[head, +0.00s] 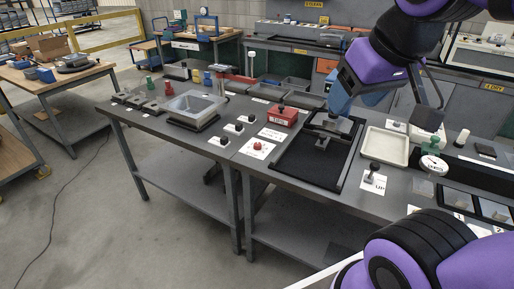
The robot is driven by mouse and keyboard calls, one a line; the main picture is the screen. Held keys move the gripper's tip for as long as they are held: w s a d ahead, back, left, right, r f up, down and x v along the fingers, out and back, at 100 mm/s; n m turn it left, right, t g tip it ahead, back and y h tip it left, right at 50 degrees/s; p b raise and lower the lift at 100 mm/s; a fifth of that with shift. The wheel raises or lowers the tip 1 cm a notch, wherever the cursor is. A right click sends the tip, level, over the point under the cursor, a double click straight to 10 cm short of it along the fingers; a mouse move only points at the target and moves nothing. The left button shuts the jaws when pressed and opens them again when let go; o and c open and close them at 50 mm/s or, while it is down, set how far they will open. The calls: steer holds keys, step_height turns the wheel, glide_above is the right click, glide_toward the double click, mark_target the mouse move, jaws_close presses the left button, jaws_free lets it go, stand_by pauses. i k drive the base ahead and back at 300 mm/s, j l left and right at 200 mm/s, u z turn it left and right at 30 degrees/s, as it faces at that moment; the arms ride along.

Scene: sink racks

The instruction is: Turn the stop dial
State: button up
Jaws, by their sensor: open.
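A small red box (283,116) stands on the grey workbench, left of the black sink tray. It has a dark knob on top and a white front label, too small to read surely. A red round knob (258,146) sits on a white card just in front and to the left. I cannot tell for certain from the lettering which one is the stop dial.
The black sink tray (282,174) lies between the red things and a lever (373,168) on a card.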

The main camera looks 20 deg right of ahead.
mark_target(257, 146)
steer(key=z, duration=0.85)
steer(key=i+j+u, duration=0.15)
steer(key=j, duration=0.25)
steer(key=i+j+u, duration=0.15)
steer(key=j, duration=0.25)
